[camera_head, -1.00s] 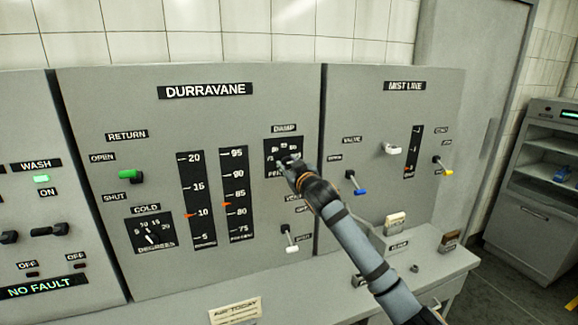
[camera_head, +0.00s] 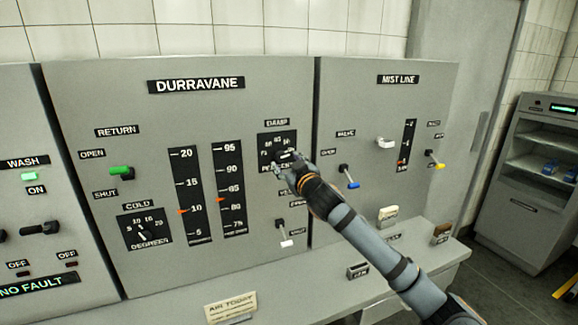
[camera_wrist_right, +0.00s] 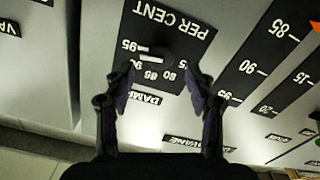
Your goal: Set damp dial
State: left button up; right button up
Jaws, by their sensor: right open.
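The damp dial (camera_head: 268,141) is a black square plate marked PER CENT, high on the right of the DURRAVANE panel; my right gripper partly covers it in the head view. My right gripper (camera_head: 287,160) is at the dial's lower right there. In the right wrist view, the dial plate (camera_wrist_right: 188,22) appears upside down, with numbers including 80, 85, 90 and 95. Its dark round knob (camera_wrist_right: 160,55) lies just past my open right fingertips (camera_wrist_right: 160,80), between them in the picture. I cannot tell whether they touch it. My left gripper is not in view.
Left of the dial are two scales with orange markers (camera_head: 222,200) and the cold dial (camera_head: 143,231). A white-tipped lever (camera_head: 286,243) hangs below it. The mist line panel (camera_head: 435,95) stands to the right, with a blue-tipped lever (camera_head: 352,184). A ledge (camera_head: 300,258) runs below.

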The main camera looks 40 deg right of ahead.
jog(key=v, duration=0.3)
jog(key=shift+a, duration=0.1)
dwell(0.3)
